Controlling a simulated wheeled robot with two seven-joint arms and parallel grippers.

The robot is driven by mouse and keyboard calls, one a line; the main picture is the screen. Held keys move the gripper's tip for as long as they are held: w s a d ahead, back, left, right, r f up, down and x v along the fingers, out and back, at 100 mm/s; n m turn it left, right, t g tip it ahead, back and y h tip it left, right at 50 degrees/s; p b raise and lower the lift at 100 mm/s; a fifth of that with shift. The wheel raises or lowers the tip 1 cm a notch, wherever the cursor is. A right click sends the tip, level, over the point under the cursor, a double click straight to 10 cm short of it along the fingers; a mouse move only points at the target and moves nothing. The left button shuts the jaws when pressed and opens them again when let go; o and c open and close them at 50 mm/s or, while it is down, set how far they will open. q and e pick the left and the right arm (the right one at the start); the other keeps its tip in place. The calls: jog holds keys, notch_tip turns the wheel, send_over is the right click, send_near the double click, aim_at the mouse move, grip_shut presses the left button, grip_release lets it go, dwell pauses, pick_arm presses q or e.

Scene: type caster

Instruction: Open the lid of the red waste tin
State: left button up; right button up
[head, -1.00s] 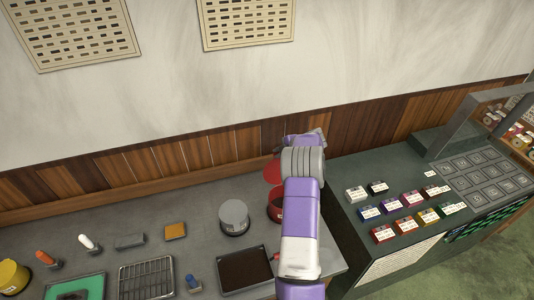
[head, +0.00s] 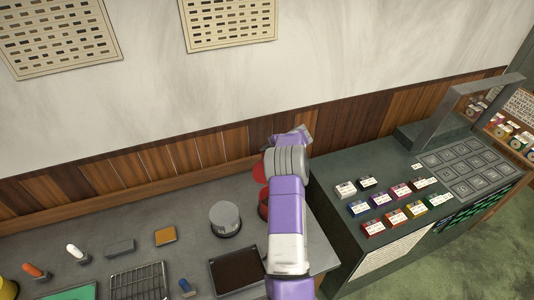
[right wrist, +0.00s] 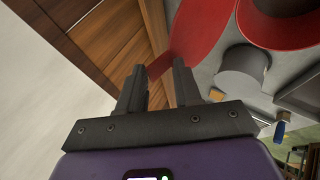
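The red waste tin (head: 264,207) stands at the right end of the grey bench, partly hidden behind my right arm. Its red lid (head: 260,173) is raised and tilted back at the wall side. In the right wrist view the lid (right wrist: 200,30) stretches past the fingertips, and the tin's dark opening shows beside its red rim (right wrist: 250,30). My right gripper (right wrist: 158,80) has its fingers apart with a gap between them, close to the lid; I cannot tell whether they touch it. In the head view the right gripper (head: 297,133) is mostly hidden by its wrist. My left gripper is out of view.
A grey round tin (head: 225,218) stands left of the red tin, and a dark tray (head: 258,262) lies in front. A green-grey cabinet (head: 350,235) with several coloured boxes is on the right. The wood-panelled wall (head: 210,152) is close behind the gripper.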

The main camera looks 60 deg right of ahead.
jog(key=shift+d+r, duration=0.15)
jog(key=shift+r, duration=0.15)
jog(key=shift+s+r, duration=0.1)
jog(key=shift+r, duration=0.1)
jog(key=v, duration=0.6)
jog(key=shift+s+r+b, duration=0.2)
jog(key=shift+s+b, duration=0.2)
jog(key=shift+s, duration=0.05)
